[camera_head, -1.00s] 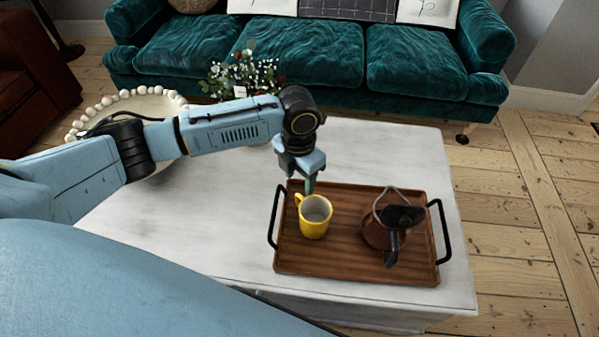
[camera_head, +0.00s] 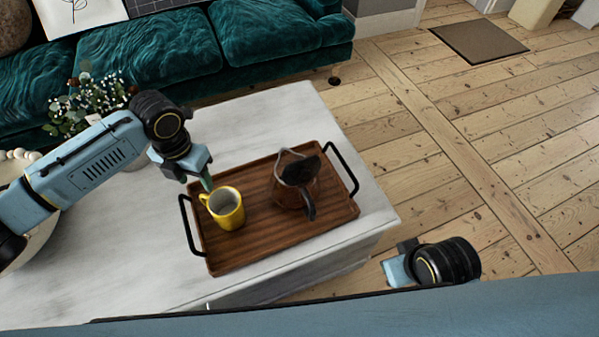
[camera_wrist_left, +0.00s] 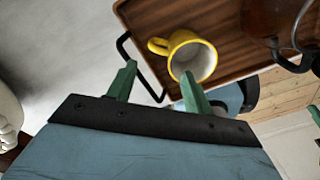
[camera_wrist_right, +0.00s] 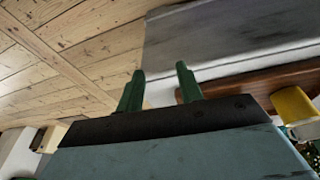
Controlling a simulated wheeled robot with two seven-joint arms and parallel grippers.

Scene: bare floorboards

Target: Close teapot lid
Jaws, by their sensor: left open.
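Part of the teapot (camera_wrist_left: 268,18) shows at the upper right of the left wrist view. My left gripper (camera_head: 196,183) is open and empty, above the tray's left side by a yellow mug (camera_head: 228,212), apart from the teapot. My right gripper (camera_head: 396,272) is low beside the table's right front edge; its fingers (camera_wrist_right: 160,88) are apart and empty.
The tray has black handles at both ends and lies on a pale table (camera_head: 130,240). The yellow mug stands between my left gripper and the teapot. A plant (camera_head: 95,105) and a green sofa (camera_head: 150,60) are behind.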

